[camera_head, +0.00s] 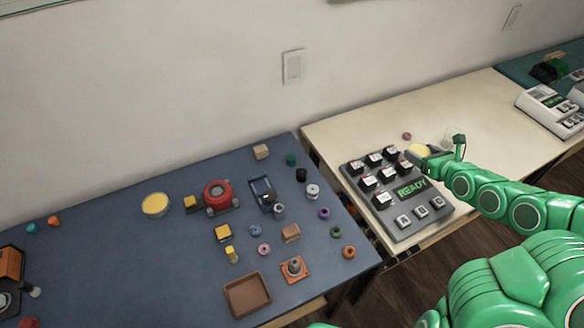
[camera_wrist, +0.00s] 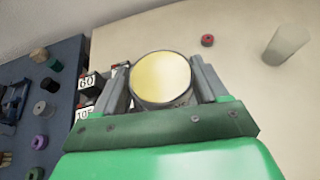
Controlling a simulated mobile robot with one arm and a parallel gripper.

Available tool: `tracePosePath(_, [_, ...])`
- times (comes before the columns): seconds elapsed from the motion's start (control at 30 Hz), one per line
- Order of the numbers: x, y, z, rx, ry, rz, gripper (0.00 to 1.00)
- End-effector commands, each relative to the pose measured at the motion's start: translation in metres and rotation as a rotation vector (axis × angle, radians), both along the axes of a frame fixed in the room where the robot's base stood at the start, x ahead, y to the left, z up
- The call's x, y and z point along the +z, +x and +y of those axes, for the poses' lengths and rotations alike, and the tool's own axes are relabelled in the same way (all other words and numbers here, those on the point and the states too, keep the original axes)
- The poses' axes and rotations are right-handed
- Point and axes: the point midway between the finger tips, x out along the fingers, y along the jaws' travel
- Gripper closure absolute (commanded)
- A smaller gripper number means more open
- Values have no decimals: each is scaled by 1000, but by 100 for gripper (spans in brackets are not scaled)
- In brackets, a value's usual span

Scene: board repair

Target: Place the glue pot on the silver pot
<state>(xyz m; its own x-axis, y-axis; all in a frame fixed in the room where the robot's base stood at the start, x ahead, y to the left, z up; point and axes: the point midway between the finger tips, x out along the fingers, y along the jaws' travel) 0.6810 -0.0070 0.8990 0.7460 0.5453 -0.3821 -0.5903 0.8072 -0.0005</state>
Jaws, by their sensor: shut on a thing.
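My gripper (camera_wrist: 163,84) is shut on a round pot with a pale yellow top and a silver-grey rim, which I take to be the glue pot (camera_wrist: 161,78). I cannot tell for certain which thing is the silver pot. Small silver-grey pieces (camera_head: 313,191) stand on the blue table, and a wider yellow-topped round tin (camera_head: 155,204) lies further left.
The keypad (camera_head: 408,187) with raised keys sits on the cream table (camera_head: 480,110). A translucent cylinder (camera_wrist: 287,45) and a red ring (camera_wrist: 207,40) stand near the gripper. The blue table (camera_head: 110,260) holds several small parts and a brown tray (camera_head: 247,296). A gap separates the tables.

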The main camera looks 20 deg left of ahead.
Motion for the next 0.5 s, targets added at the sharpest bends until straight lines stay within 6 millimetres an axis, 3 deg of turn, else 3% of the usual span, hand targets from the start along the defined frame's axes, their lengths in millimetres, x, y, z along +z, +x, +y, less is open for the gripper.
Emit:
tracePosePath(0.03, [-1,2,15,22,-1,0,66])
tracePosePath(0.5, [-7,3,136,181,1,1,66])
